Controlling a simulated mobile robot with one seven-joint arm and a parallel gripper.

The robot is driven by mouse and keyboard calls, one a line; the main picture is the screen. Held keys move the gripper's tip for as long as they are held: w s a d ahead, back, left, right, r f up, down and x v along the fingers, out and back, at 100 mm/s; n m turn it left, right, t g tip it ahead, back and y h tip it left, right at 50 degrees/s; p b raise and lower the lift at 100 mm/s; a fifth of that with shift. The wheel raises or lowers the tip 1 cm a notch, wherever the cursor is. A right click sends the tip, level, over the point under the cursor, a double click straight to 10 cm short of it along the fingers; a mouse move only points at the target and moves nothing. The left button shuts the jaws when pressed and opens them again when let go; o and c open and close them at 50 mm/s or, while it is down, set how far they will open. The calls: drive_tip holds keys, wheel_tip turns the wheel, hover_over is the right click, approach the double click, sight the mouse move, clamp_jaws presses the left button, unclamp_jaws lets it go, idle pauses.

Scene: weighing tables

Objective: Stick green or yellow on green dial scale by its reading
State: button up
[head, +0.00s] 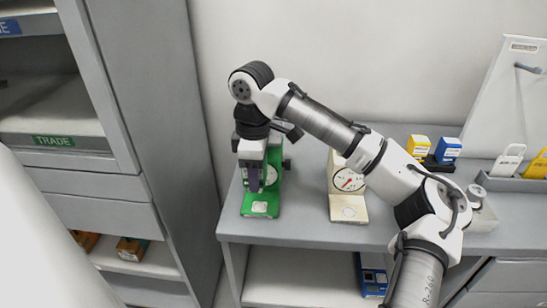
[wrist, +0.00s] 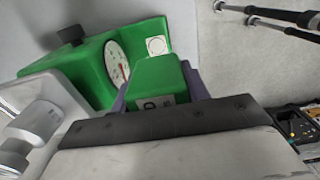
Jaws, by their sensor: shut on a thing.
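The green dial scale (head: 276,158) stands at the left end of the table. In the wrist view the scale (wrist: 88,68) is tilted, and its round dial (wrist: 117,62) shows a red needle whose reading I cannot make out. A white square with a ring (wrist: 156,45) is on its green base; it also shows in the head view (head: 259,207). My gripper (head: 254,184) points down at the scale, hiding part of its front. In the wrist view my gripper (wrist: 155,85) is shut on a green block (wrist: 152,77) with a pale, lettered label. I cannot tell whether the block touches the scale.
A cream dial scale (head: 349,190) stands to the right, beneath my arm. Yellow (head: 418,146) and blue (head: 447,149) blocks stand farther right. A grey cabinet (head: 150,120) stands left of the table. Some tabletop (head: 300,215) between the two scales is clear.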

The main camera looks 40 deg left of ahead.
drive_tip(key=shift+w, duration=0.45)
drive_tip(key=shift+s+f+b, duration=0.2)
drive_tip(key=shift+f+b, duration=0.45)
drive_tip(key=shift+b, duration=0.1)
wheel_tip(320, 180, down, 4)
drive_tip(key=b, duration=0.4)
drive_tip(key=shift+f, duration=0.2)
drive_tip(key=shift+w+d+r+p, duration=0.1)
drive_tip(key=shift+p, duration=0.65)
drive_tip(key=shift+f, duration=0.75)
idle(1.2)
drive_tip(key=shift+f, duration=0.1)
idle(1.6)
wheel_tip(320, 180, up, 7)
drive_tip(key=p, duration=0.7)
